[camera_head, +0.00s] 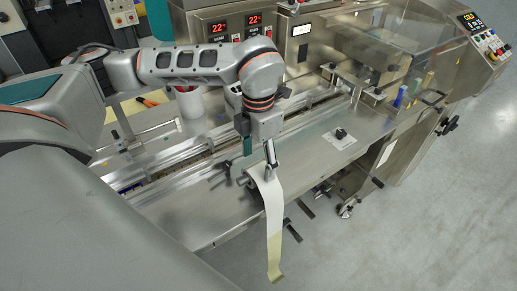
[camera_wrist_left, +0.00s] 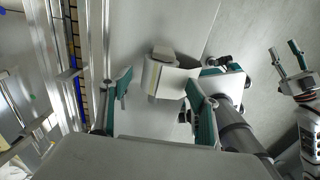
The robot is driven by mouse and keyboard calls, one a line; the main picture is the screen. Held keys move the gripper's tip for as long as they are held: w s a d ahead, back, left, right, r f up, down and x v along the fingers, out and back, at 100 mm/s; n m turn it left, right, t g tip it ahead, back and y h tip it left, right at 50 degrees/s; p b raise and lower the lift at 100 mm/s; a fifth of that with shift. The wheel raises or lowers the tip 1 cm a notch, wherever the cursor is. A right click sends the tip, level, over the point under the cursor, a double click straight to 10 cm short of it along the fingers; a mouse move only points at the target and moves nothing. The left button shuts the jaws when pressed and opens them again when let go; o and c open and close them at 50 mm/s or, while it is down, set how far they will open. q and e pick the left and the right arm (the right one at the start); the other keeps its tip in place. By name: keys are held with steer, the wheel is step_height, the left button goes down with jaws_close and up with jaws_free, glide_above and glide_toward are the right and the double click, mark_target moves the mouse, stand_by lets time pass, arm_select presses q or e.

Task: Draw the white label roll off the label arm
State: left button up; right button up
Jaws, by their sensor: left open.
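My left gripper (camera_head: 268,163) points down over the front of the steel bed, where a pale piece that looks like the white label roll shows below it. A long white-to-cream strip (camera_head: 272,220) hangs from there past the bed's front edge. In the left wrist view the white roll (camera_wrist_left: 160,76) lies between and just past the teal fingertips of my open left gripper (camera_wrist_left: 157,84). The right finger overlaps the white piece; I cannot tell if they touch. The label arm is mostly hidden. My right gripper (camera_wrist_left: 286,56) shows in the wrist view with its fingers apart.
Steel rails (camera_head: 185,150) run along the back of the bed (camera_head: 205,205). A red-and-white cup (camera_head: 190,101) stands behind them. Dark posts (camera_head: 291,230) stick out beside the strip. A clear guard (camera_head: 385,45) encloses the bed's far end. Grey floor (camera_head: 430,210) is free at right.

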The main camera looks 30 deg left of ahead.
mark_target(242, 177)
arm_select(q)
steer(key=shift+w+f, duration=0.1)
steer(key=shift+f, duration=2.4)
steer(key=c, duration=1.2)
steer(key=o, duration=0.4)
steer(key=c, duration=0.4)
steer(key=shift+r, duration=0.25)
steer(key=shift+s+a, duration=0.3)
steer(key=shift+s, duration=0.45)
steer(key=shift+s+a, duration=0.35)
steer(key=shift+s, duration=0.35)
steer(key=shift+s+a, duration=0.3)
steer(key=shift+s, duration=0.45)
